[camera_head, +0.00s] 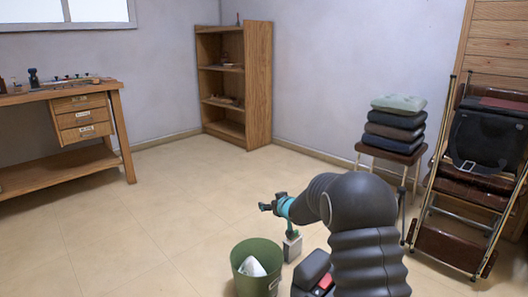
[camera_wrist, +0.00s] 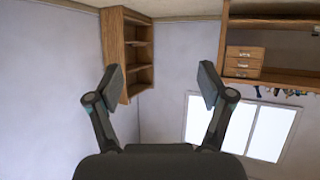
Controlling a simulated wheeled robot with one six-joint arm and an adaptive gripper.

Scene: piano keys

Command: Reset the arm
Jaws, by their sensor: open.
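My arm rises at the lower right of the head view and bends over to the left. My gripper (camera_head: 265,207) is at its end, small and dark past a teal band, over open floor. In the wrist view my gripper (camera_wrist: 160,82) has its two fingers spread wide apart with nothing between them. The wrist view is upside down, with the floor at the top and the window at the bottom.
A green bin (camera_head: 257,272) with something white inside stands near my arm. A wooden workbench (camera_head: 70,165) is at left, a wooden shelf (camera_head: 258,85) at the back. A stool with stacked cushions (camera_head: 392,130) and folded chairs (camera_head: 475,180) stand at right. The middle floor is clear.

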